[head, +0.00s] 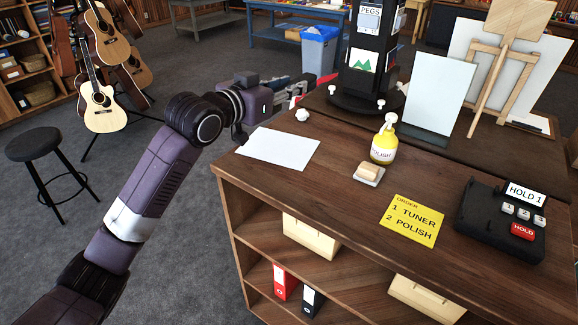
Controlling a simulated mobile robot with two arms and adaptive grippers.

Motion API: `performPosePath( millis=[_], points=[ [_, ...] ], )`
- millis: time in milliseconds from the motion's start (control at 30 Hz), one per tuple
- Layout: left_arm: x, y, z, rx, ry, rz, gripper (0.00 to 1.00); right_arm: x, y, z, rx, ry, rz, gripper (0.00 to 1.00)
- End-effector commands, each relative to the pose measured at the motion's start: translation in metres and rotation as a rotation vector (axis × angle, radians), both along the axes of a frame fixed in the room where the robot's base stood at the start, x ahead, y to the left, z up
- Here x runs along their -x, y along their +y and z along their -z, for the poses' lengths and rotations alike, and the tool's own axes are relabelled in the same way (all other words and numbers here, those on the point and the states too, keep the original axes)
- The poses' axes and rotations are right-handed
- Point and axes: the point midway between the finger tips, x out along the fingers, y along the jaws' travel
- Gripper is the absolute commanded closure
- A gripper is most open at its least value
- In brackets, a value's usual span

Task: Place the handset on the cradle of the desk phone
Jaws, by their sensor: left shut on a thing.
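The black desk phone (497,224) stands on the right part of the wooden counter, with a red HOLD key, several white keys and a HOLD 1 display. No handset lies on it. My left gripper (304,87) is over the far left edge of the counter, far from the phone. It is shut on a red thing (327,80), which looks like the handset. My right gripper is not in view.
On the counter (330,198) are a white sheet (279,148), a yellow polish bottle (384,146), a small dish (369,175) with a block and a yellow order note (412,219). A dark display stand (370,75) and a mirror-like panel (438,95) stand behind. Bare wood lies between bottle and phone.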

Motion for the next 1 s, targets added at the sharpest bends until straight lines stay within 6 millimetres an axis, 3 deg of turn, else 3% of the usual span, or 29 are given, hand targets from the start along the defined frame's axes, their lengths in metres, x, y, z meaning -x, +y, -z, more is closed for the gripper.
performPosePath(
  millis=[133, 600, 1000],
  points=[
    [0.000, 0.000, 0.022, -0.001, 0.006, 0.000, 1.00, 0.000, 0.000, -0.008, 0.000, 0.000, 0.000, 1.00],
    [0.001, 0.000, 0.138, 0.000, 0.002, 0.000, 1.00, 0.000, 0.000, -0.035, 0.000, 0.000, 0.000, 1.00],
    [0.000, 0.000, 0.185, -0.002, 0.002, 0.000, 1.00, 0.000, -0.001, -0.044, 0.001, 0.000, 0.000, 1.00]
  ],
)
